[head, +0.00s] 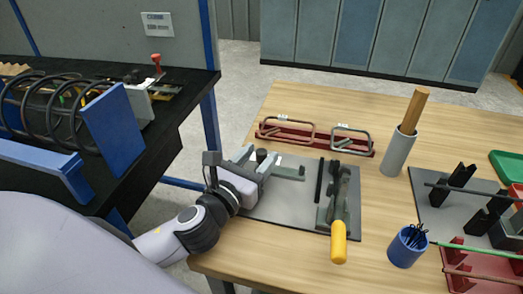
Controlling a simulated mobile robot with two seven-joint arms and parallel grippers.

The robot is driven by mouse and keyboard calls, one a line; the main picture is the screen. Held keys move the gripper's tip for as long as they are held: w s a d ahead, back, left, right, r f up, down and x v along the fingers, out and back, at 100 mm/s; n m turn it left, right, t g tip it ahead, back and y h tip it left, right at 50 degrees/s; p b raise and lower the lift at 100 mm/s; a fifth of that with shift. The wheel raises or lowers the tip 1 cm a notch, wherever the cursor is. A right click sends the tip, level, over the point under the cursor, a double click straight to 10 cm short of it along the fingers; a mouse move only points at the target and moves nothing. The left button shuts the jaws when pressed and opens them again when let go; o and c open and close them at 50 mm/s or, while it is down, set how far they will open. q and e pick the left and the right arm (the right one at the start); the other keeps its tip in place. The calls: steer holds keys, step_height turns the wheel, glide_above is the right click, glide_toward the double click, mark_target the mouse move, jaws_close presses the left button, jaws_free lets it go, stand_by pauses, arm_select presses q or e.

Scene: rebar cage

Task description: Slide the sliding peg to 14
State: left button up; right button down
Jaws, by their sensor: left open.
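A grey plate (288,210) lies flat on the wooden table and carries a bending fixture. A grey-green bar (289,172) with small upright parts lies along its back left. A dark upright piece (261,156) stands at the bar's left end, close to my left gripper; I cannot tell whether this is the sliding peg. The number marks are too small to read. My left gripper (258,163) is open at the plate's left side, its fingers pointing towards the bar's left end. I cannot tell whether they touch anything. My right gripper is not in view.
A lever with a yellow handle (339,243) and a black bar (320,180) sit on the plate's right part. Two bent rebar frames lie on a red rack (314,139) behind.

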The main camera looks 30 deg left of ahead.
arm_select(q)
steer(key=shift+w, duration=0.9)
jaws_close()
steer(key=shift+s+a+r+p, duration=0.1)
steer(key=shift+s+a+p, duration=0.05)
steer(key=shift+a+p, duration=0.4)
steer(key=shift+s+a, duration=0.15)
steer(key=shift+a, duration=0.35)
jaws_free()
steer(key=shift+d, duration=0.1)
steer(key=shift+s+b, duration=0.55)
steer(key=shift+s, duration=3)
